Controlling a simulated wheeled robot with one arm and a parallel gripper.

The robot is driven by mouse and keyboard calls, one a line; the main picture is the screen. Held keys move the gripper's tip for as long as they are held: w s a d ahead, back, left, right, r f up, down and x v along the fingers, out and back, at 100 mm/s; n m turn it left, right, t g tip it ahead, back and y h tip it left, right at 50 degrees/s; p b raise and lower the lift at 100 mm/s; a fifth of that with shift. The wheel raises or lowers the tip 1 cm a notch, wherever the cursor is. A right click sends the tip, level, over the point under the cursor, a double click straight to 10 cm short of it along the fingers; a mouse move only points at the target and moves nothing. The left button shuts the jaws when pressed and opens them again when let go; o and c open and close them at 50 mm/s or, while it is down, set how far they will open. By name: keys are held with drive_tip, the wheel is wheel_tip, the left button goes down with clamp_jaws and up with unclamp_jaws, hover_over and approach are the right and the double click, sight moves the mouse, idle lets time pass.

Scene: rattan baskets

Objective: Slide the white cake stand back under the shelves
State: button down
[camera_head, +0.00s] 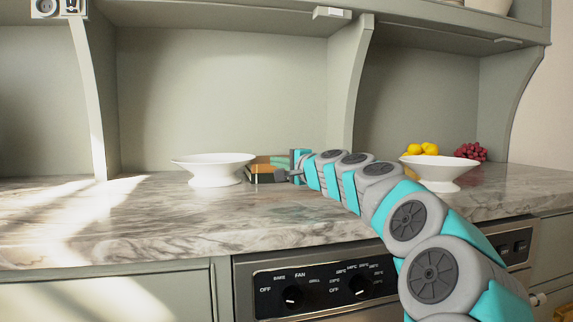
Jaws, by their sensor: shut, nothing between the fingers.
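A white cake stand (213,170), a wide shallow dish on a flared foot, stands upright on the marble counter (180,228) at centre left. It is in front of the pale green back panel under the shelves (230,20). My gripper (288,176) is shut and empty, low over the counter to the right of the left stand. A gap with books lies between them, so the gripper looks apart from it. The fingertips are small and partly hard to make out.
A small stack of books (263,172) lies between the left stand and my gripper. Curved upright panels (348,85) divide the shelf bays. The counter left of the left stand is clear.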

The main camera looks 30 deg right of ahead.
sight(249, 161)
drive_tip(key=w+a, duration=0.2)
drive_tip(key=w, duration=0.1)
drive_tip(key=shift+w+a, duration=0.5)
drive_tip(key=shift+a, duration=0.05)
drive_tip(key=w+a, duration=0.2)
drive_tip(key=a, duration=0.1)
drive_tip(key=w+a+p, duration=0.1)
drive_tip(key=w+a, duration=0.2)
drive_tip(key=shift+w+f, duration=0.1)
drive_tip(key=shift+w, duration=0.05)
drive_tip(key=shift+d, duration=0.1)
drive_tip(key=s+d, duration=0.3)
drive_tip(key=shift+d, duration=0.1)
drive_tip(key=shift+s+d, duration=0.15)
drive_tip(key=shift+s, duration=4.7)
